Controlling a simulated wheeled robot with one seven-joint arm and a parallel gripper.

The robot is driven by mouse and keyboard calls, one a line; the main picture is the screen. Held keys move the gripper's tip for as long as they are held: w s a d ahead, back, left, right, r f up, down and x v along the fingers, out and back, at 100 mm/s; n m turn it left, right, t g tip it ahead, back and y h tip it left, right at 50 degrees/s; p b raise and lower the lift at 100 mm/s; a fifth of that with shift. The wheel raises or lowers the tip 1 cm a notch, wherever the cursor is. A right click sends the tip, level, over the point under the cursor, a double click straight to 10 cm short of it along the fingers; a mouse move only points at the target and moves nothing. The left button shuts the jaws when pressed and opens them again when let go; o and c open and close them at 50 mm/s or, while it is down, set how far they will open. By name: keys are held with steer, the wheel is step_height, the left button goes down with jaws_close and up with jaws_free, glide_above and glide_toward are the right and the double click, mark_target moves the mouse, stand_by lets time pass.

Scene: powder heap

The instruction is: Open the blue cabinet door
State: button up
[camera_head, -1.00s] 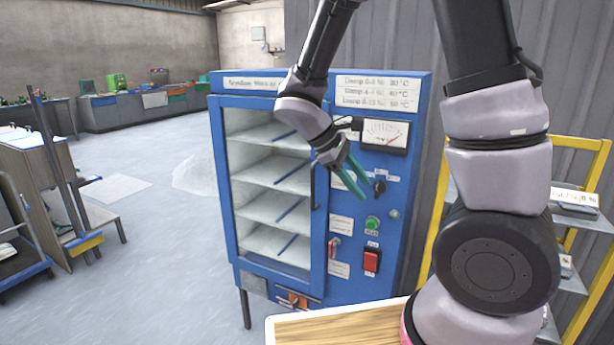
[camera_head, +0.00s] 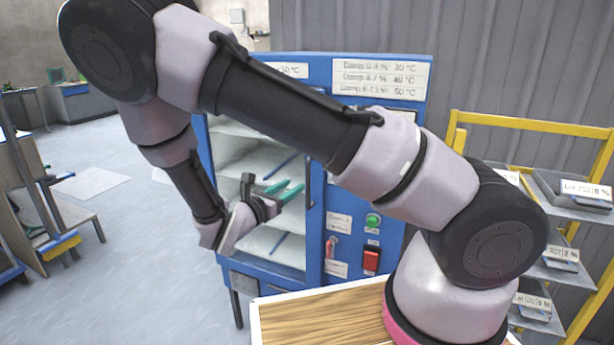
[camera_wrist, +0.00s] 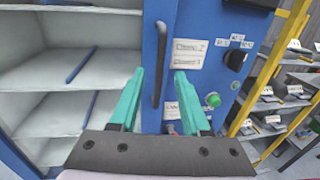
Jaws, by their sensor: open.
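The blue cabinet (camera_head: 390,240) stands ahead, partly hidden behind my arm. Its door has a blue frame and a large pane, with pale shelves showing through, and looks closed. In the wrist view the dark vertical door handle (camera_wrist: 160,62) runs down the blue door edge (camera_wrist: 151,115). My gripper (camera_head: 296,188) is open and empty in front of the door, its green fingers pointing toward the handle side. In the wrist view the gripper (camera_wrist: 159,74) has one fingertip on each side of the handle in the picture. I cannot tell the remaining depth or any contact.
Right of the door are a green button (camera_head: 373,221), a red switch (camera_head: 371,261) and a dark knob (camera_wrist: 235,60). A yellow-framed rack (camera_head: 454,135) with labelled trays stands at the right. A wooden-topped table (camera_head: 320,325) is in front. The floor at left is mostly clear.

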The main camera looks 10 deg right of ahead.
mark_target(307, 177)
steer(key=x, duration=0.8)
steer(key=shift+w+d, duration=0.25)
steer(key=shift+d, duration=0.05)
jaws_close()
stand_by(1.0)
